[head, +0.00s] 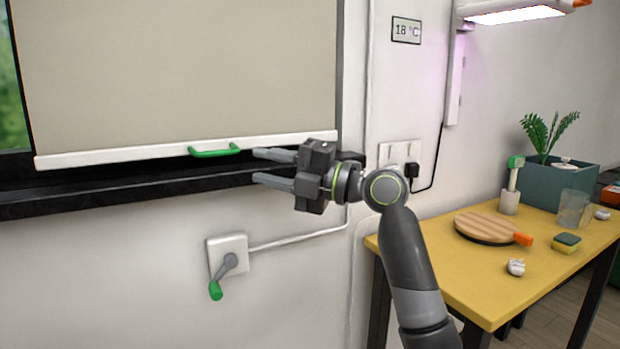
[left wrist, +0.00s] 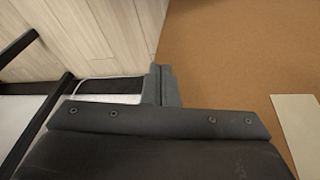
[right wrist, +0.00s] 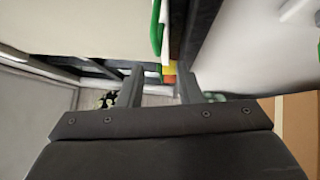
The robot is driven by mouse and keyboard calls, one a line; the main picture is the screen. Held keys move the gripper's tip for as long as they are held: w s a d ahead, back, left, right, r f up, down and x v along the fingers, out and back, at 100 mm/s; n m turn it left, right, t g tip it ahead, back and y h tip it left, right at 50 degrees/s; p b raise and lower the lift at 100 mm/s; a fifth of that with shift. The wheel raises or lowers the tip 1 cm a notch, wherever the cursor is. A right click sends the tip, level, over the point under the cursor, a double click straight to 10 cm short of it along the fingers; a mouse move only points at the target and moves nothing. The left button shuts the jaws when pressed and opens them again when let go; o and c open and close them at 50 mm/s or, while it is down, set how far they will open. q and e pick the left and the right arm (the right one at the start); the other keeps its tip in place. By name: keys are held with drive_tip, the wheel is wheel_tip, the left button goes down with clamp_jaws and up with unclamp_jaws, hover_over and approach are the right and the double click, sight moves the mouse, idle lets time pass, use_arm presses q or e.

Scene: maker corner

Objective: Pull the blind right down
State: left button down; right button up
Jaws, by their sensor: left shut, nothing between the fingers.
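The beige blind (head: 180,70) covers most of the window. Its white bottom bar (head: 110,156) hangs just above the black sill, with a dark strip between them. A green handle (head: 215,152) is fixed to the bar; it also shows in the right wrist view (right wrist: 156,28). My right gripper (head: 256,167) is open and empty, to the right of the handle and apart from it, its fingers pointing left toward it. In the right wrist view its fingers (right wrist: 160,80) are spread. My left gripper (left wrist: 161,72) is shut and empty, seen only in its wrist view.
The black sill (head: 120,195) runs below the blind. A wall crank with a green grip (head: 216,290) is below it. Sockets with a black plug (head: 411,170) are right of the window. A yellow table (head: 470,270) with a round board (head: 490,226) stands at right.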

drive_tip(key=v, duration=0.7)
drive_tip(key=shift+d, duration=0.2)
drive_tip(key=shift+s+f, duration=0.1)
drive_tip(key=shift+f, duration=0.05)
